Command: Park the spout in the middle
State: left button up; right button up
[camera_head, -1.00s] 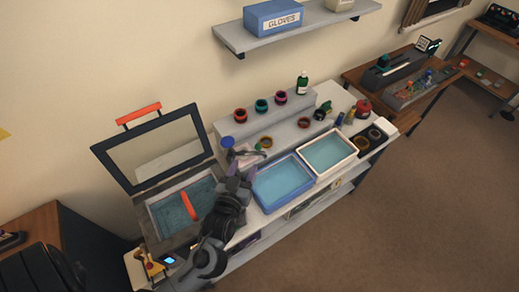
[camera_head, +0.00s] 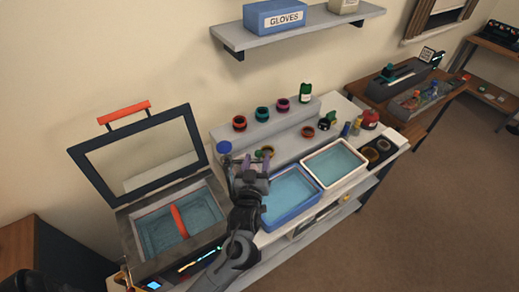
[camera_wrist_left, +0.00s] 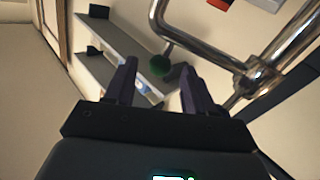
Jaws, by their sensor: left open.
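A chrome spout, a bent metal pipe (camera_wrist_left: 203,56), crosses the top of the left wrist view. Its curved end comes down close beyond my fingertips, and a joint shows at the right. In the head view I cannot make the spout out clearly near my gripper. In the head view the left gripper (camera_head: 254,157) is over the bench, behind the blue basin (camera_head: 265,219). My right gripper is not in view.
A white basin (camera_head: 364,173) stands right of the blue one. An open-lidded tank (camera_head: 131,245) with an orange bar stands left. Several coloured rings stand on a raised step (camera_head: 258,131) behind. A wall shelf (camera_head: 300,35) holds a gloves box (camera_head: 274,17).

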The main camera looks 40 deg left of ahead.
pick_arm(q)
jog(key=x, duration=0.5)
jog(key=shift+w, duration=0.1)
grip_shut()
dwell(0.3)
